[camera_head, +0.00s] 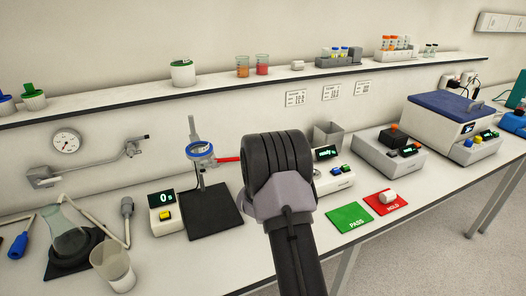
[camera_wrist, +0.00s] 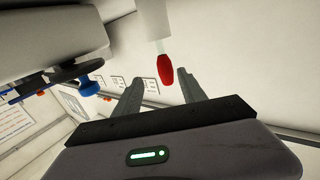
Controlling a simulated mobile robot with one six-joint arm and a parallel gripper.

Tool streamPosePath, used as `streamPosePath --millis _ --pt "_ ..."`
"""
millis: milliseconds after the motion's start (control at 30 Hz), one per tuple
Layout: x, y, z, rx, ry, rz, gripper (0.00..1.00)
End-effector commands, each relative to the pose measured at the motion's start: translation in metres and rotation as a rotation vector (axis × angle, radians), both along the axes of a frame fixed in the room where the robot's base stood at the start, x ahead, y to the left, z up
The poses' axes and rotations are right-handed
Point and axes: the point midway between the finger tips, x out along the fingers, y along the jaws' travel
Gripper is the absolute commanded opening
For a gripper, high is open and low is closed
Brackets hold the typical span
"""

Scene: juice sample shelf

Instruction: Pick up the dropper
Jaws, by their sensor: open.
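My gripper (camera_wrist: 160,88) is open in the wrist view, its two grey fingers apart with nothing held between them. A red bulb-shaped piece (camera_wrist: 165,69) with a short clear stem shows in the gap between the fingertips, below a pale cylinder; it looks like the dropper's bulb, but I cannot be sure or tell its distance. In the head view my arm and wrist stand over the middle of the bench and hide the fingers. A red rod-like piece (camera_head: 228,159) shows just left of my wrist, beside the blue ring of the stand.
The stand's dark base (camera_head: 213,210) and a timer (camera_head: 166,213) are left of my arm. A beaker (camera_head: 114,265) and flask (camera_head: 68,235) stand far left. Green (camera_head: 350,217) and red (camera_head: 387,204) pads lie right. The wall shelf (camera_head: 290,78) runs behind.

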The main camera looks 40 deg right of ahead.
Motion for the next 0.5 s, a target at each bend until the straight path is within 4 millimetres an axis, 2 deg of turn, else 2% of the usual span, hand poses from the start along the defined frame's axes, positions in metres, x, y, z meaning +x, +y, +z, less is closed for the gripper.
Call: streamPosePath --millis 100,267,400,500 --pt "0.014 -0.015 -0.001 0.000 -0.001 0.000 0.49" --pt "0.026 -0.026 -0.001 0.000 -0.001 0.001 0.49" --pt "0.050 -0.042 -0.007 0.000 -0.003 0.002 0.49" --pt "0.059 -0.053 -0.005 -0.001 -0.001 0.002 0.49"
